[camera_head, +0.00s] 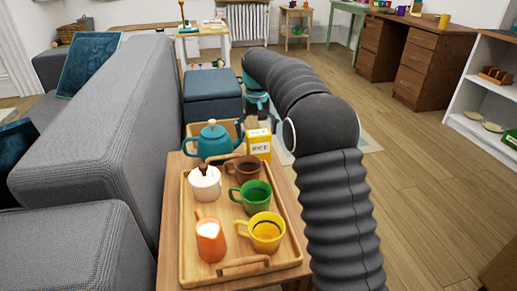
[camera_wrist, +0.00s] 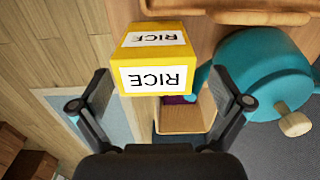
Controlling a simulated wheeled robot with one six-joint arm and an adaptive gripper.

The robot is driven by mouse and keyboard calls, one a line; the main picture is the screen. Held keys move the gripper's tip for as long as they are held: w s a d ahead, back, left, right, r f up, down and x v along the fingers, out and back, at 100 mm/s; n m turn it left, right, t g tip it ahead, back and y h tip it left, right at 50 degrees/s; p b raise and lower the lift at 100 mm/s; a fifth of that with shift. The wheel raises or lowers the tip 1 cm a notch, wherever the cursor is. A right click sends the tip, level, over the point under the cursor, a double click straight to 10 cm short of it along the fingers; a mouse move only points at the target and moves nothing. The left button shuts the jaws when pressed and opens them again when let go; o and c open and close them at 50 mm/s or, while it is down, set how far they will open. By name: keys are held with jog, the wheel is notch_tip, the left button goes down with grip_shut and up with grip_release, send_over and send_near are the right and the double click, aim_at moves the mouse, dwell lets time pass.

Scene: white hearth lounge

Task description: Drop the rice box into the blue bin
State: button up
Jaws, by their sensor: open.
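The rice box (camera_head: 259,145) is yellow with a white RICE label and stands upright at the far end of the wooden table, beside the teal teapot (camera_head: 213,142). In the wrist view the rice box (camera_wrist: 155,70) lies ahead between the two fingers of my gripper (camera_wrist: 160,80). The fingers are spread wide, with a visible gap on both sides of the box. In the head view my arm hides most of the gripper. I cannot make out a blue bin in either view.
A wooden tray (camera_head: 190,272) on the table holds a white pot, an orange jug and green, yellow and brown cups. The teapot (camera_wrist: 262,75) is close to my right finger in the wrist view. A grey sofa (camera_head: 110,110) is left; a blue ottoman (camera_head: 212,88) stands behind. Floor is clear right.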

aim_at(259, 144)
jog(key=f, duration=0.3)
jog(key=shift+d+f+b, duration=0.3)
jog(key=shift+d+b, duration=0.05)
jog(key=shift+b, duration=0.05)
jog(key=shift+f, duration=0.7)
jog(key=c, duration=1)
jog(key=shift+r, duration=0.1)
